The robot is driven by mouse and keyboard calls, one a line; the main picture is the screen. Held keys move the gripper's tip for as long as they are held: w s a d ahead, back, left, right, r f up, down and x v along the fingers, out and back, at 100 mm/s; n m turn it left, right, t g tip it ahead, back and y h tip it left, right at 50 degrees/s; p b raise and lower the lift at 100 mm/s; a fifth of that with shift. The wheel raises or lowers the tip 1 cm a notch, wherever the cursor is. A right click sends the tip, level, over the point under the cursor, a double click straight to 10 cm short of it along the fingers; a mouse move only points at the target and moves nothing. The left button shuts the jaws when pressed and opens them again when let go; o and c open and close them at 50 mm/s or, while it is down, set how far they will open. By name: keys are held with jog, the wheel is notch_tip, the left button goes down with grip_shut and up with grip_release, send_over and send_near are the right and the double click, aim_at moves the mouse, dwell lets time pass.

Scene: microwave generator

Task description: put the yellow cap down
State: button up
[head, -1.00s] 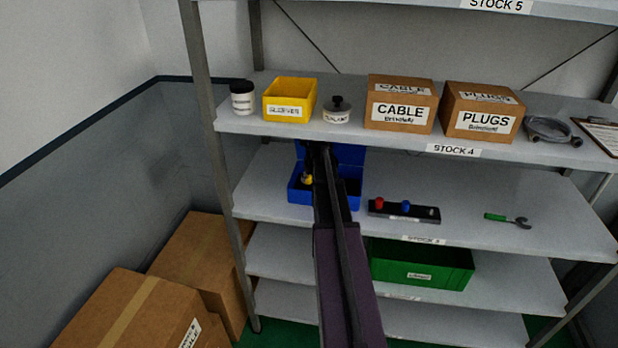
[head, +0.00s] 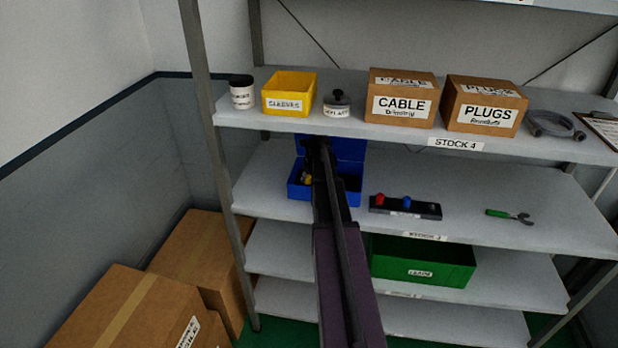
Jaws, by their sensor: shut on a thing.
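A small yellow cap (head: 307,180) shows at the left inside the open blue box (head: 349,198) on the shelf below STOCK 4. My gripper (head: 308,175) is a dark shape at the end of my arm, reaching into the box from the front. It is shut on the yellow cap, which it partly hides. My arm also covers the middle of the box. I cannot tell whether the cap touches the box floor.
A black strip with red, blue and dark knobs (head: 405,207) lies right of the box, then a green-handled tool (head: 510,216). The shelf between them is clear. STOCK 4 (head: 456,144) overhangs the box, whose blue lid (head: 350,148) stands open behind. A green crate (head: 421,266) sits below.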

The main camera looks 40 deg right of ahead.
aim_at(308, 176)
jog(key=shift+f+b, duration=0.35)
jog(key=shift+f, duration=0.1)
jog(key=o, duration=0.7)
jog(key=shift+r, duration=0.25)
jog(key=shift+r+p, duration=0.65)
jog(key=shift+p, duration=0.25)
jog(key=p+v, duration=0.2)
jog(key=v, duration=0.1)
jog(key=shift+p, duration=0.4)
jog(key=s, duration=0.4)
jog(key=s+a, duration=0.1)
jog(key=s, duration=0.3)
jog(key=s+a, duration=0.1)
jog(key=s, duration=0.2)
jog(key=shift+s+f, duration=0.25)
jog(key=shift+s, duration=0.15)
